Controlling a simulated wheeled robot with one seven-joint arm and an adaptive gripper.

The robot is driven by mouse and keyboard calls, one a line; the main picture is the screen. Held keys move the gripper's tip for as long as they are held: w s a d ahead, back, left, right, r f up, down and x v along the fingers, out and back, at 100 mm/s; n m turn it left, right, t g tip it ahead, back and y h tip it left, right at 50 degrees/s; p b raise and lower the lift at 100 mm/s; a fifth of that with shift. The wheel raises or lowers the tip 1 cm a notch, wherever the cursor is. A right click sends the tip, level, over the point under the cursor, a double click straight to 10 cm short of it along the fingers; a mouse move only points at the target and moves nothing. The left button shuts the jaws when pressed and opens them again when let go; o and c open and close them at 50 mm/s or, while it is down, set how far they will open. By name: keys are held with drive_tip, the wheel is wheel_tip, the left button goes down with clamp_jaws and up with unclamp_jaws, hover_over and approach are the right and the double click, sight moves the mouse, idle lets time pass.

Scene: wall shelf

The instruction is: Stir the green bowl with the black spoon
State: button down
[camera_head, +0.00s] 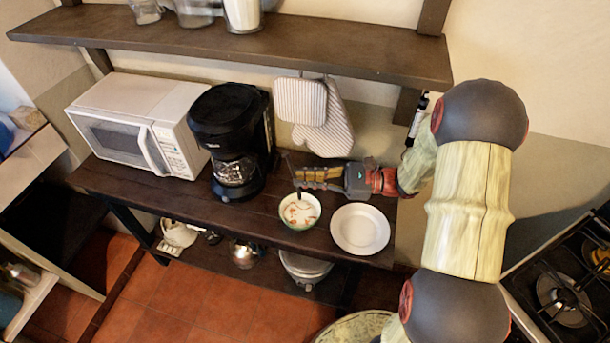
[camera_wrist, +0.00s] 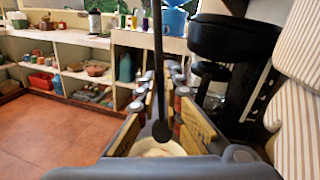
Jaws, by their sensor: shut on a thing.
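My gripper (camera_head: 300,178) reaches in from the right and is shut on the black spoon (camera_wrist: 158,60). The spoon hangs upright between the fingers, its dark rounded end (camera_wrist: 162,130) pointing down. The bowl (camera_head: 284,220), pale inside with a greenish rim and orange-red marks, stands on the dark shelf below the fingertips. In the wrist view the bowl (camera_wrist: 172,149) shows partly behind the spoon's end, the rest hidden by my gripper. I cannot tell whether the spoon touches the bowl.
A white plate (camera_head: 360,229) lies right of the bowl. A black coffee maker (camera_head: 226,120) and a white microwave (camera_head: 110,135) stand to the left. Striped oven mitts (camera_head: 322,125) hang behind my gripper. An upper shelf (camera_head: 330,48) overhangs at the back.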

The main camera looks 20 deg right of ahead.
wheel_tip(320, 180, down, 10)
drive_tip(key=b, duration=0.4)
idle(0.7)
drive_tip(key=shift+d, duration=0.1)
drive_tip(key=shift+d, duration=0.2)
idle(0.3)
